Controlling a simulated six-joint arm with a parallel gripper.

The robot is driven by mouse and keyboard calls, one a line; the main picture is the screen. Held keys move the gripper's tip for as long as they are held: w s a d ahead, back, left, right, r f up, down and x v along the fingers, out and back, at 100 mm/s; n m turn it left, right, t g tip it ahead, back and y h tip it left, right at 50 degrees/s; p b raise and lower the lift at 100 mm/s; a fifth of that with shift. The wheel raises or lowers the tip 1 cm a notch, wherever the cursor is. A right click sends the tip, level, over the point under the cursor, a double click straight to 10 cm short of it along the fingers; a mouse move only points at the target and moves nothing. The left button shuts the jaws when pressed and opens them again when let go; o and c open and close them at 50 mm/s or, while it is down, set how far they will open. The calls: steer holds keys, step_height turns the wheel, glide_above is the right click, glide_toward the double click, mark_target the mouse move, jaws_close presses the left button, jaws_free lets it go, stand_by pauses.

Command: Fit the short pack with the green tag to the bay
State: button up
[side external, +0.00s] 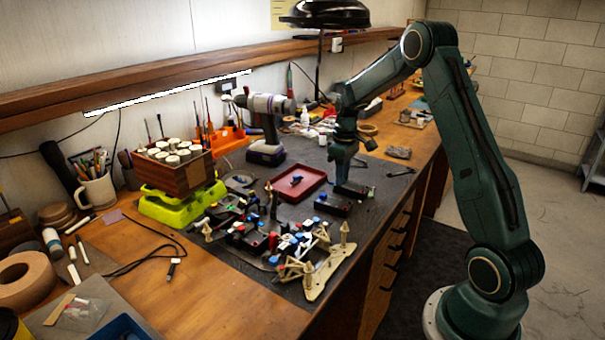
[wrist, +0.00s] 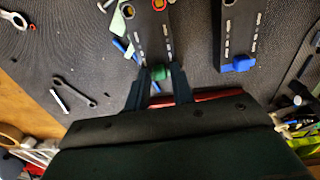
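The short black pack with the green tag (wrist: 151,35) lies on the dark mat in the wrist view. Its green tag (wrist: 160,73) sits between the fingertips. In the side external view this pack (side external: 356,190) lies under my gripper (side external: 343,178), its tag not clear there. My gripper points down, and its fingers (wrist: 162,78) stand apart on either side of the tag. I see no clear sign that they press on it. A similar black pack with a blue tag (wrist: 238,38) lies beside it. The car chassis (side external: 318,270) stands nearer the camera; its bay is hard to make out among the parts.
A red tray (side external: 299,195) with a small blue item lies left of my gripper. A cordless drill (side external: 265,125) stands behind. A green-yellow stand (side external: 175,208) carries a wooden box of cylinders (side external: 180,175). A wrench (wrist: 78,90) lies on the mat.

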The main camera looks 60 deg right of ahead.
steer(key=shift+c, duration=0.4)
jaws_close()
steer(key=shift+r, duration=0.7)
steer(key=shift+r, duration=1.8)
steer(key=shift+r, duration=0.1)
